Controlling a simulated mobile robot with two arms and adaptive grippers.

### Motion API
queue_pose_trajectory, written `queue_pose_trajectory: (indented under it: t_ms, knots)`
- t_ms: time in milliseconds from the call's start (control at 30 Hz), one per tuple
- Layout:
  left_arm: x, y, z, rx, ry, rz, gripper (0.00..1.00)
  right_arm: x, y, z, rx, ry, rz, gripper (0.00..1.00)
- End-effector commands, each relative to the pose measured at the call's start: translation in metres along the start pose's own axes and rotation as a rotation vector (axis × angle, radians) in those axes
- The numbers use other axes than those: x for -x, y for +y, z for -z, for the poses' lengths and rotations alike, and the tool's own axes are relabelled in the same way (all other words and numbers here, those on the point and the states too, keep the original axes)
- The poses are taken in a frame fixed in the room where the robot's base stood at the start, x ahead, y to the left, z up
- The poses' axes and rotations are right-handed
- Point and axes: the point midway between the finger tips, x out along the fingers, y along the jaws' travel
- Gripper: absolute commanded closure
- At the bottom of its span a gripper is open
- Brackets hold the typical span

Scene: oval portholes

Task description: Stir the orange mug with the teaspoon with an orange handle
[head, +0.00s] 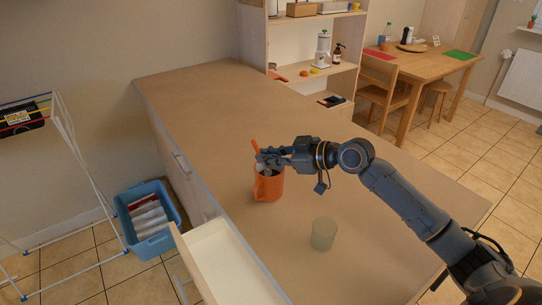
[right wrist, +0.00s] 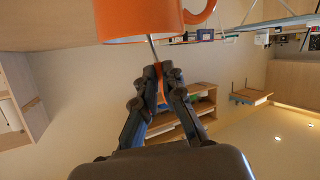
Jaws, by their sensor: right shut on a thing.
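The orange mug (head: 270,187) stands upright on the brown counter (head: 200,115), near its front edge. In the right wrist view the mug (right wrist: 135,20) shows at the top, upside down in the picture, with its handle to the right. My right gripper (head: 264,159) is just over the mug's rim, shut on the teaspoon with an orange handle (head: 256,146). In the right wrist view the fingertips (right wrist: 160,76) pinch the orange handle, and the spoon's metal shaft (right wrist: 151,48) runs to the mug's rim. The spoon's bowl is hidden. My left gripper is out of view.
A pale translucent cup (head: 323,233) stands on the counter to the right of the mug. An open white drawer (head: 222,262) juts out below the front edge. A blue basket (head: 150,240) and a drying rack (head: 85,165) stand at left. The counter's far part is clear.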

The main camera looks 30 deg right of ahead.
Motion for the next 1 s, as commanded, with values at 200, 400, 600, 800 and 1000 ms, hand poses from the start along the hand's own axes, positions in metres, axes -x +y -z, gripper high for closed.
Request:
queue_pose_trajectory:
  t_ms: [200,400,600,800,1000]
  knots:
    - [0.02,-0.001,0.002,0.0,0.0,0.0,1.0,0.001,0.001,0.021,0.0,0.0,0.0,1.0]
    - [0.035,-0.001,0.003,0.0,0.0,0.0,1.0,0.001,0.002,0.038,0.0,0.001,0.0,1.0]
    - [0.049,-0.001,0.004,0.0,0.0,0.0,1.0,0.001,0.002,0.054,-0.001,0.001,0.0,1.0]
    - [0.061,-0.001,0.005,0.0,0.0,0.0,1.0,0.001,0.002,0.066,0.0,0.0,0.0,1.0]
    - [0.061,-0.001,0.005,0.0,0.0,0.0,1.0,0.0,0.002,0.067,-0.001,0.0,0.0,1.0]
